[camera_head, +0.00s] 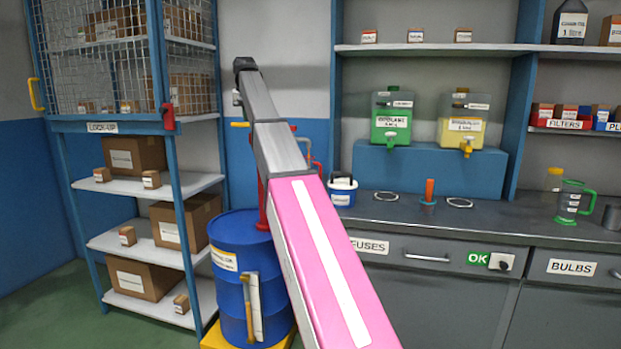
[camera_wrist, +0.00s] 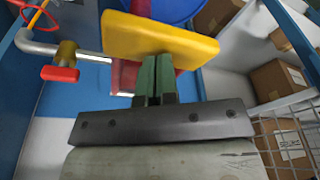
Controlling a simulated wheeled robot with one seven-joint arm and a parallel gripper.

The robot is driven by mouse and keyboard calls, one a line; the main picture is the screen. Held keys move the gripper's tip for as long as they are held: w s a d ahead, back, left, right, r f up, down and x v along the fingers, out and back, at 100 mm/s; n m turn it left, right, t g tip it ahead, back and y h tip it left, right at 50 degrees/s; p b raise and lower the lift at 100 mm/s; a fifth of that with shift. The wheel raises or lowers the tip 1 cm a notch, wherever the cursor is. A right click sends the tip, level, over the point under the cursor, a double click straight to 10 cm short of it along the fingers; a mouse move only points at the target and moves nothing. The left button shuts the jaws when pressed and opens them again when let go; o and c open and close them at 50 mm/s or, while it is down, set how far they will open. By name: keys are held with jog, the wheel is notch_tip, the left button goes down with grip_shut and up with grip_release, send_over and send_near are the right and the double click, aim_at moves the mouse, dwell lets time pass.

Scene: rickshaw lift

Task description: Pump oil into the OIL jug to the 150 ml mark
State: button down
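The blue oil drum (camera_head: 240,280) stands left of the counter, partly behind my arm, with a red pump post (camera_head: 263,205) on top. A yellow pump handle (camera_head: 239,125) shows beside my arm; in the wrist view the yellow handle (camera_wrist: 190,45) lies right at my fingertips. My gripper (camera_wrist: 155,65) has its dark green fingers together over the handle's edge; contact is unclear. My fingers are hidden in the head view. A blue-and-white container (camera_head: 342,192) stands at the counter's left end near a red pipe (camera_head: 316,166); its label and level are unreadable.
A clear jug with a green handle (camera_head: 570,203) stands on the right of the counter (camera_head: 400,209). Green (camera_head: 391,120) and yellow (camera_head: 464,122) dispensers stand on a blue riser. Shelves with boxes (camera_head: 135,154) and a wire cage (camera_head: 95,60) are at left.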

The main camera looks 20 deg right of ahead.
jog(key=shift+f, duration=3.95)
jog(key=shift+r, duration=5.75)
jog(key=shift+f, duration=0.1)
notch_tip(320, 180, down, 11)
jog(key=shift+f, duration=0.15)
jog(key=shift+r, duration=5.75)
